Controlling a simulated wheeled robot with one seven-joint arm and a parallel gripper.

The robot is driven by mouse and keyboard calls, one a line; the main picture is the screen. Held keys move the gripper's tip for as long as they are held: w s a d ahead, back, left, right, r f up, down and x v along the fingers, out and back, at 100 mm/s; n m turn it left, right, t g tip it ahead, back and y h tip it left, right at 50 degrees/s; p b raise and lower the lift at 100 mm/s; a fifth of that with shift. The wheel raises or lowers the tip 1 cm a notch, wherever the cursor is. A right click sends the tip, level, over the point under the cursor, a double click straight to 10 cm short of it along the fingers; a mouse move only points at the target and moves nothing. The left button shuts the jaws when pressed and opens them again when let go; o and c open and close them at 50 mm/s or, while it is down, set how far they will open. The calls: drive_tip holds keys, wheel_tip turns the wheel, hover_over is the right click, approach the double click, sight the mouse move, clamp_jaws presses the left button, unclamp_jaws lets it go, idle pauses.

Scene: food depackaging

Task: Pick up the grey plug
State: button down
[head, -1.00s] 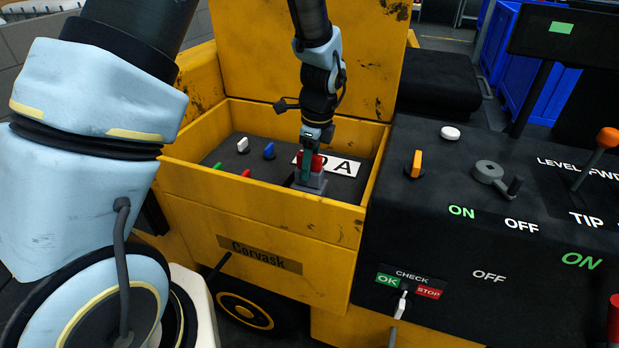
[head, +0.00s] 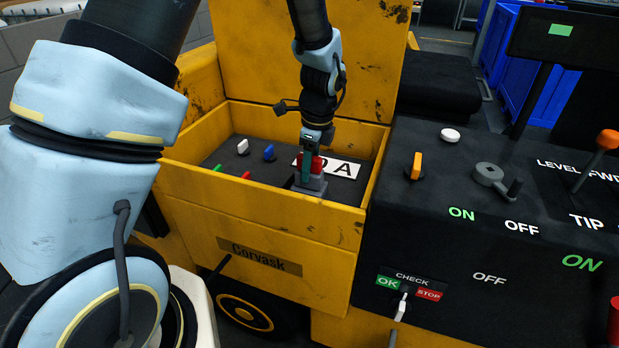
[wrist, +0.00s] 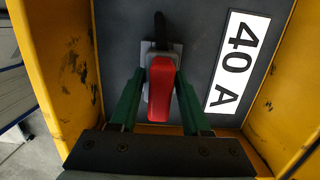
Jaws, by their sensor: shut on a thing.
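The grey plug (head: 311,187) stands in the yellow box, below a red part that shows between my fingers. In the wrist view the red part (wrist: 162,85) hides much of the grey body (wrist: 150,50), and a dark stub sticks out beyond it. My gripper (head: 308,172) reaches down into the box. Its green fingers (wrist: 161,76) are shut on the piece, one on each side. The lower end of the plug is hidden, so I cannot tell whether it is seated or lifted.
The yellow box (head: 262,207) walls the spot in, with its raised lid behind. A white 40 A label (wrist: 238,62) lies to the right. White (head: 242,146), blue (head: 268,152), green and red small pieces stand to the left. A black control panel (head: 440,250) is at right.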

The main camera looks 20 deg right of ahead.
wheel_tip(320, 180, up, 10)
drive_tip(key=shift+b, duration=1.1)
drive_tip(key=shift+r+p, duration=0.1)
drive_tip(key=shift+p, duration=0.2)
